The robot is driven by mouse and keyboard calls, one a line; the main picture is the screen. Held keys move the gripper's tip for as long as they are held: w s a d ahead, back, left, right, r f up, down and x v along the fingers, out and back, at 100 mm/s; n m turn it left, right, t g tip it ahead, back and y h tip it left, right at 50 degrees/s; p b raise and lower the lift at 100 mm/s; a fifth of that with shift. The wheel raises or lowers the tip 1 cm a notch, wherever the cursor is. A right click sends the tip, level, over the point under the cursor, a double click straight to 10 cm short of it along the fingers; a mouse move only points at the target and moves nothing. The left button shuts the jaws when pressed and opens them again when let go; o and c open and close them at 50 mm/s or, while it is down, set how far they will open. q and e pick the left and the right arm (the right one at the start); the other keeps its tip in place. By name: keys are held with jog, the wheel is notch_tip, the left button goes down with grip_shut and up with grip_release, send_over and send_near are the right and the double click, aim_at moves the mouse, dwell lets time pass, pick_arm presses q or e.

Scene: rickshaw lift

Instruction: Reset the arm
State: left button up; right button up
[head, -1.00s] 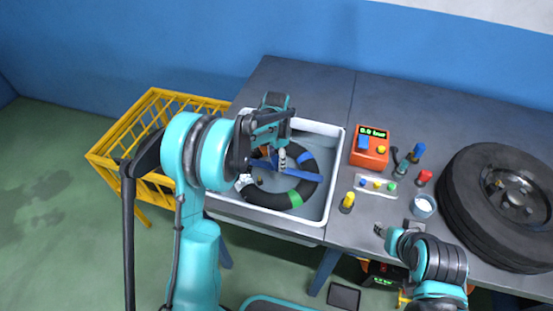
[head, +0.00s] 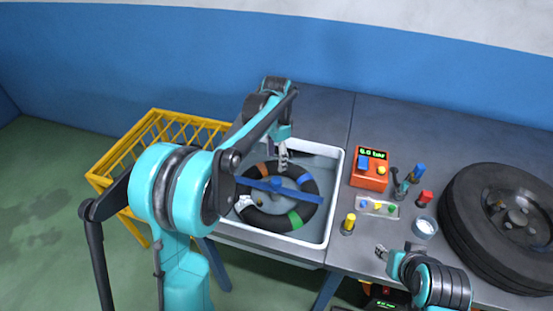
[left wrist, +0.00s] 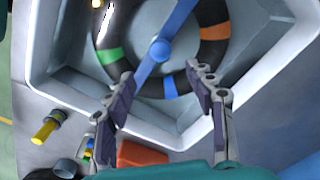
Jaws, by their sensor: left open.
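My left arm comes in from the left, and its gripper (head: 283,158) hangs above the far part of the white basin. In the left wrist view the left gripper (left wrist: 163,92) is open, with nothing between its fingers. A black ring-shaped tube (head: 262,217) with green, blue and orange bands lies in the basin (head: 336,190). A blue bar with a round hub (head: 277,184) lies across the tube. My right gripper (head: 381,252) is at the table's front edge, small in view; its jaws are too small to judge.
An orange box with a display (head: 370,170), a strip of coloured caps (head: 378,207), a yellow-topped piece (head: 349,222), a white cup (head: 424,227) and a large tyre (head: 470,215) stand right of the basin. A yellow rack (head: 120,155) stands left. The back of the table (head: 420,130) is clear.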

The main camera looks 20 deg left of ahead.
pick_arm(q)
jog(key=s+r+n+t, duration=0.35)
jog(key=s+r, duration=0.25)
jog(key=s, duration=0.6)
jog(key=s+f+n+t, duration=0.3)
jog(key=s+n, duration=0.3)
jog(key=s, duration=0.7)
jog(key=shift+a+f+t, duration=0.15)
jog(key=shift+f+t, duration=0.2)
jog(key=shift+f, duration=0.05)
